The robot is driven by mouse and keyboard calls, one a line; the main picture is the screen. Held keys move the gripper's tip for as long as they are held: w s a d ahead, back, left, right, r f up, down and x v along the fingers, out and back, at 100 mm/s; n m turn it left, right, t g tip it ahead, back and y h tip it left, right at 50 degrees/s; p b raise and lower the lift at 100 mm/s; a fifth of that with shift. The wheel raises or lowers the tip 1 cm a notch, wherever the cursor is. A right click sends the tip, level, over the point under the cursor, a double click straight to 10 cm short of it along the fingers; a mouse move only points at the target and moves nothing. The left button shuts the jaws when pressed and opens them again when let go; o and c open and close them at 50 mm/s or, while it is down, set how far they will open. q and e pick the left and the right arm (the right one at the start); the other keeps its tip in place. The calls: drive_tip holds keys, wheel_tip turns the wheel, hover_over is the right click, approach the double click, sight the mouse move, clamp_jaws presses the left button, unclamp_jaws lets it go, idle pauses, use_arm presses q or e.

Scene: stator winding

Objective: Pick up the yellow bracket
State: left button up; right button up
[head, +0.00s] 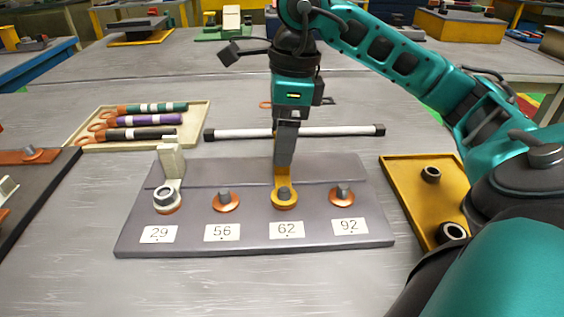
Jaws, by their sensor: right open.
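The yellow bracket (284,199) sits on the peg marked 62 on the grey base plate (135,240). Its ring lies around the peg and its upright part rises behind. My right gripper (285,162) points straight down at the top of this upright part. Its jaws are open, and the fingers overlap the bracket's upper end in the picture. I cannot tell whether they touch it. My left gripper is not in view.
A white bracket (172,165) stands at peg 29. Bare pegs with copper discs stand at 56 (226,203) and 92 (342,197). A white rod (240,133) lies behind the plate. A cream tray (199,125) stands left, a yellow tray (400,185) right.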

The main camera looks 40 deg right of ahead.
wheel_tip(320, 180, down, 3)
drive_tip(key=shift+w+a+r, duration=0.1)
drive_tip(key=shift+r, duration=0.1)
drive_tip(key=shift+c, duration=0.3)
drive_tip(key=c, duration=1)
drive_tip(key=shift+r, duration=0.15)
